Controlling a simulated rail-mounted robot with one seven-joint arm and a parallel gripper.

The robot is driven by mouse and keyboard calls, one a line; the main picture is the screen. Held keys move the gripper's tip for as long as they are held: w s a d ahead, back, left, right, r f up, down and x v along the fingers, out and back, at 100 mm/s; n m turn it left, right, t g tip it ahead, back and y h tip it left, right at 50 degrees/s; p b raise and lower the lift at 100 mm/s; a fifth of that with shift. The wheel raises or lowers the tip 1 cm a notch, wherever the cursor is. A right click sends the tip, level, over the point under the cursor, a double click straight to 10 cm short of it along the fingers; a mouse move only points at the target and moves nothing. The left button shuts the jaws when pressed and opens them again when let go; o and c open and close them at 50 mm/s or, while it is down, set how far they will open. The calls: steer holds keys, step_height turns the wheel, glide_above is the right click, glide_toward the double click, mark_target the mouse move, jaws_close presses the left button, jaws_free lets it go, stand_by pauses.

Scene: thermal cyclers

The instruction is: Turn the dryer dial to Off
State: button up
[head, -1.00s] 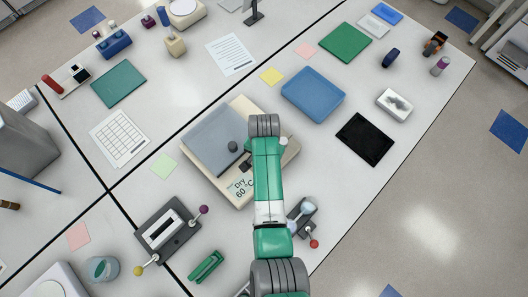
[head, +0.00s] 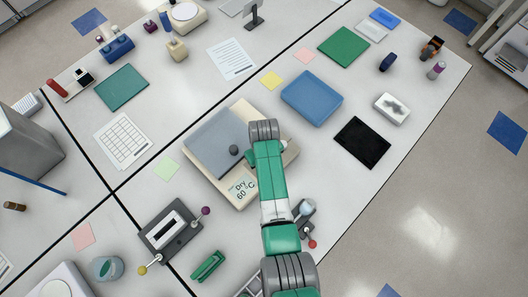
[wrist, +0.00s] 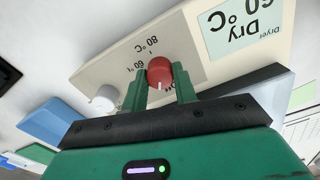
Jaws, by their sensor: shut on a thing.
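The dryer (head: 190,166) is a beige box with a grey lid, in the middle of the bench in the head view. Its display (wrist: 245,25) reads "Dry 60 °C". In the wrist view the red dial (wrist: 160,70) sits on the beige front panel, with "80 °C" and a partly covered "60" printed beside it. A white mark on the dial points toward my gripper's palm. My gripper (wrist: 160,88) is shut on the dial, one green finger on each side. No "Off" label is readable. In the head view my arm hides the dial and fingers.
A white round knob (wrist: 104,101) stands on the panel beside the dial. A blue tray (head: 312,97) and a black pad (head: 362,143) lie right of the dryer. A device with ball-ended levers (head: 170,232) stands in front, left of my arm.

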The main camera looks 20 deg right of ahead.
steer(key=n, duration=0.5)
steer(key=shift+n+p, duration=0.3)
steer(key=shift+n, duration=0.3)
steer(key=o, duration=1)
step_height(320, 180, up, 8)
steer(key=shift+f+p, duration=0.1)
steer(key=shift+p, duration=0.2)
